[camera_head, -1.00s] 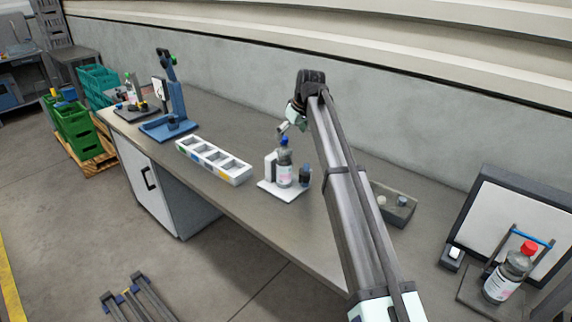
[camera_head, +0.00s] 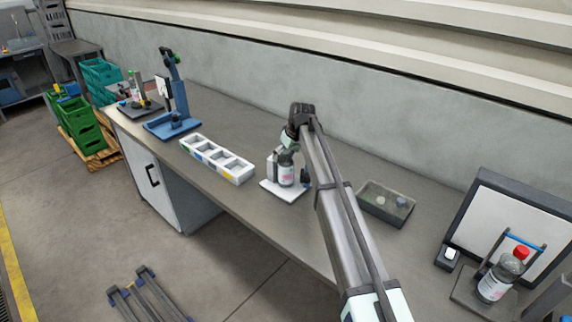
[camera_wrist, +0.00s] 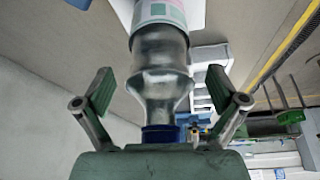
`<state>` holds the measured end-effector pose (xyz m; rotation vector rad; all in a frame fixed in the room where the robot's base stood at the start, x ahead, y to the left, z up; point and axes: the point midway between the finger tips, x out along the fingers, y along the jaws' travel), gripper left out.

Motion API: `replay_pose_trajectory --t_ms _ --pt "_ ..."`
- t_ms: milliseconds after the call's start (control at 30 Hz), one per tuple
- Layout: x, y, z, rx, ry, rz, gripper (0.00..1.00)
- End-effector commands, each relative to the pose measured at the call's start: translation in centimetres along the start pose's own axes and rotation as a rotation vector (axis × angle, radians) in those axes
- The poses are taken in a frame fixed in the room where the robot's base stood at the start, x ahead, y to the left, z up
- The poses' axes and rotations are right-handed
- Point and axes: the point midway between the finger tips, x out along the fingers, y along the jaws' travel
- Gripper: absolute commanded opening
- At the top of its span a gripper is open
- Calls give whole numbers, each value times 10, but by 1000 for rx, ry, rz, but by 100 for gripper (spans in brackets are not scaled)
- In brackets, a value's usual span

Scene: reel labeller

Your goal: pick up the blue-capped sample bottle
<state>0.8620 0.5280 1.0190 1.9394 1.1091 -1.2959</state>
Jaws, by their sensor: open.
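The blue-capped sample bottle (camera_head: 286,172) stands upright on a white base plate (camera_head: 285,192) on the bench, with its cap hidden behind my arm's end in the head view. In the wrist view the clear bottle (camera_wrist: 160,70) with its pale label lies between my fingers, its blue cap (camera_wrist: 161,134) close to the palm. My gripper (camera_wrist: 160,82) is open, with one finger on each side of the bottle and visible gaps between fingers and glass.
A white divided tray (camera_head: 217,160) sits left of the bottle. A small dark object (camera_head: 305,177) is close to its right. A grey bin (camera_head: 386,203) and a red-capped bottle (camera_head: 494,275) by a white panel stand farther right. A blue stand (camera_head: 177,110) is at the far left.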

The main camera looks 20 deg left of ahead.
Motion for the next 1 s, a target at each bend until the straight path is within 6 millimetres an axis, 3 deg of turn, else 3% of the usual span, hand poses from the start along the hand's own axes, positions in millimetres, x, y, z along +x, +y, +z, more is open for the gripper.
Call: replay_pose_trajectory --t_ms 267,533,1000 --pt "5 0 0 0 0 0 96" --pt "5 0 0 0 0 0 0" --pt "-2 0 -3 0 2 1 0"
